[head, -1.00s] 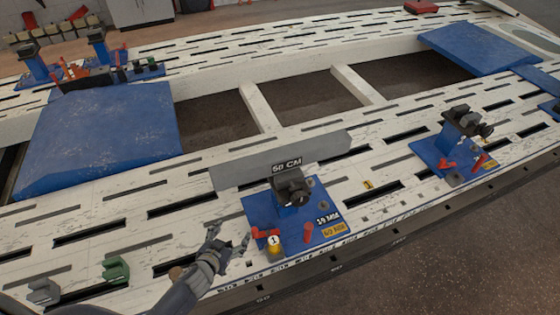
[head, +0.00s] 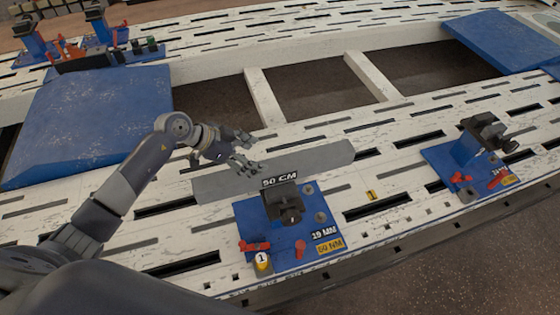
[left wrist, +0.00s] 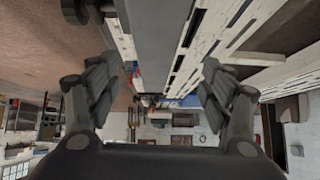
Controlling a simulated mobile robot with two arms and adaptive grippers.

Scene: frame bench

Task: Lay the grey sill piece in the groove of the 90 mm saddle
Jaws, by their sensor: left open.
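The grey sill piece (head: 315,161) is a long flat grey bar lying across the white slotted bench, behind the near-middle blue clamp stand. My left gripper (head: 246,153) is open, above and at the back edge of the sill's left half. In the left wrist view, the open fingers (left wrist: 158,95) stand either side of a long grey surface, likely the sill (left wrist: 155,50); I see no grip on it. No 90 mm label is readable, so I cannot tell which part is the 90 mm saddle. My right gripper is not in view.
The near-middle blue stand (head: 272,222) has a dark clamp head, red levers and a yellow weight-like piece (head: 262,262). Another blue stand (head: 455,165) is at right. A blue pad (head: 90,120) lies at left. Open gaps (head: 318,90) lie between the bench rails.

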